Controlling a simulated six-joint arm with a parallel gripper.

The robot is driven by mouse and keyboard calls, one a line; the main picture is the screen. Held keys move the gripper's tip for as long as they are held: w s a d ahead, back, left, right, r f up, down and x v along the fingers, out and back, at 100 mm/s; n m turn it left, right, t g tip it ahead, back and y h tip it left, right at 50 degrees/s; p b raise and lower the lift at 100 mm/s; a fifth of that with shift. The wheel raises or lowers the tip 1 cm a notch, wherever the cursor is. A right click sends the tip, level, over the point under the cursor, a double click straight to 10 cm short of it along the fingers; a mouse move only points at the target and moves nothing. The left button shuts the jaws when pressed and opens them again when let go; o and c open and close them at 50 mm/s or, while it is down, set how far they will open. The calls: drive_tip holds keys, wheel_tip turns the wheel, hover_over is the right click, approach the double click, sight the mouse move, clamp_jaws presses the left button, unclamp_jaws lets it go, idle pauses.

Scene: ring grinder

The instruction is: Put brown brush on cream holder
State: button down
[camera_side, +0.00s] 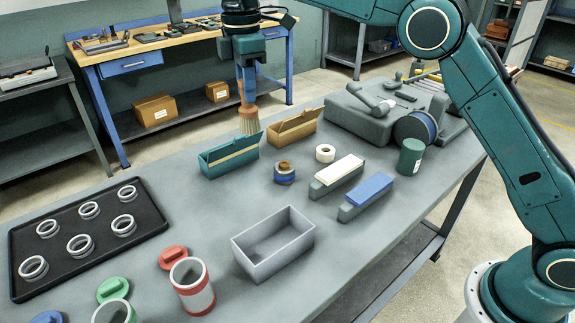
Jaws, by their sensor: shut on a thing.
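My gripper (245,88) points down at the upper middle and is shut on the brown brush (247,112). The brush is upright, its pale bristles facing down and its handle top between my fingers. In the picture the bristles lie just above the right end of a teal trough-shaped holder (222,162); I cannot tell whether they touch it. The cream holder (292,130), a tan-cream trough of similar shape, stands just right of the brush. It looks empty, though its inside is only partly visible.
A grey bin (285,250) is in front. A black tray (62,262) of rings lies left. Bare table lies between.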

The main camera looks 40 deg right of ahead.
drive_tip(key=w+d+r, duration=0.2)
drive_tip(key=d, duration=2.5)
drive_tip(key=shift+r+n, duration=0.2)
drive_tip(key=shift+n, duration=0.1)
drive_tip(key=shift+f, duration=0.2)
wheel_tip(320, 180, down, 15)
drive_tip(key=shift+f, duration=0.2)
drive_tip(key=shift+f, duration=0.1)
drive_tip(key=shift+f, duration=2)
drive_tip(key=shift+f, duration=0.1)
